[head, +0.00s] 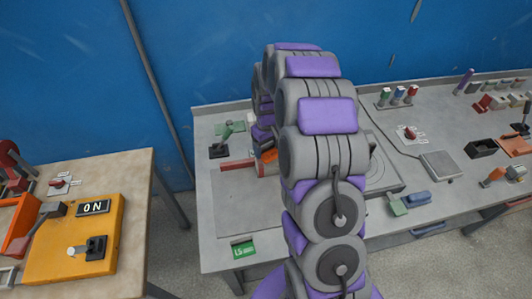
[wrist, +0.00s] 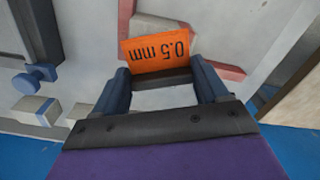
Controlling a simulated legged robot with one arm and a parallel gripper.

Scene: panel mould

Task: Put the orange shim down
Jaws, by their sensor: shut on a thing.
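The orange shim (wrist: 158,52), marked "0.5 mm", is held between the two dark fingers of my gripper (wrist: 160,75) in the wrist view. Its printed face is towards the camera and reads upside down. A small orange part of the shim (head: 268,156) shows beside my arm in the head view, near the back of the left part of the bench. My arm hides most of my gripper there. I cannot tell whether the shim touches the surface below it.
A red angled edge (head: 238,164) lies on the grey bench (head: 230,205) close to the shim. A green label (head: 243,250) is at the front edge. Green and blue blocks (head: 416,199) lie right of my arm.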

